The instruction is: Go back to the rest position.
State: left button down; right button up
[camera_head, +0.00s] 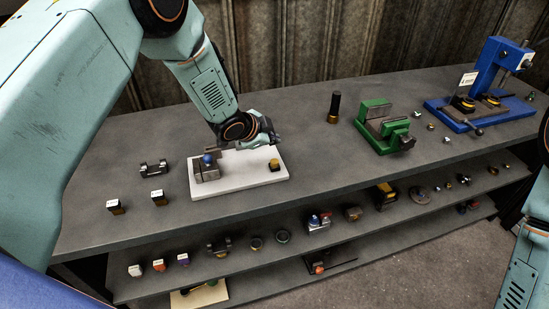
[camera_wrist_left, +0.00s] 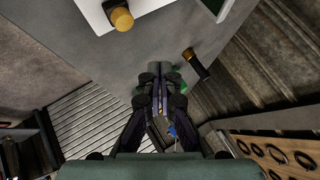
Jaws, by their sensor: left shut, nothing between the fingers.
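My left arm comes in from the left in the head view, and its gripper (camera_head: 268,139) is above the table, just behind a white board (camera_head: 235,186). In the left wrist view the left gripper (camera_wrist_left: 162,108) has its fingers together with nothing between them. The white board bears a grey metal block with a blue knob (camera_head: 207,160) and a small black piece with a yellow top (camera_head: 274,165). The yellow-topped piece also shows in the left wrist view (camera_wrist_left: 120,15). Part of my right arm shows at the right edge of the head view; its gripper is out of the picture.
A green vise (camera_head: 376,128), a dark upright cylinder (camera_head: 334,107) and a blue press (camera_head: 488,85) stand to the right on the grey table (camera_head: 310,165). A metal part (camera_head: 153,168) and two small blocks lie at the left. Shelves below hold several small parts.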

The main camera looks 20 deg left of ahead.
dwell(0.7)
pick_arm(q)
jog(key=s+f+n, duration=0.1)
jog(key=s+f, duration=0.1)
jog(key=s, duration=0.1)
jog(key=s+f+n+g, duration=0.1)
jog(key=s+f, duration=0.2)
jog(key=s, duration=0.1)
jog(key=s+f+n+g, duration=0.1)
jog(key=s+f, duration=0.2)
jog(key=s, duration=0.1)
jog(key=shift+d+f+n, duration=0.2)
jog(key=shift+f+n, duration=0.05)
jog(key=shift+n, duration=0.05)
jog(key=s+a+f+n+g+y, duration=0.1)
jog(key=s+f+n+g, duration=0.15)
jog(key=s, duration=0.95)
jog(key=s+a+f+n+g+y, duration=0.15)
jog(key=s+n, duration=0.25)
jog(key=s, duration=0.8)
jog(key=s+a+f+n+g+y, duration=0.1)
jog(key=s+f+n+g, duration=0.15)
jog(key=s, duration=0.95)
notch_tip(320, 180, down, 15)
jog(key=b, duration=1.6)
jog(key=shift+f+n, duration=0.15)
jog(key=shift+n, duration=0.25)
jog(key=shift+a, duration=0.15)
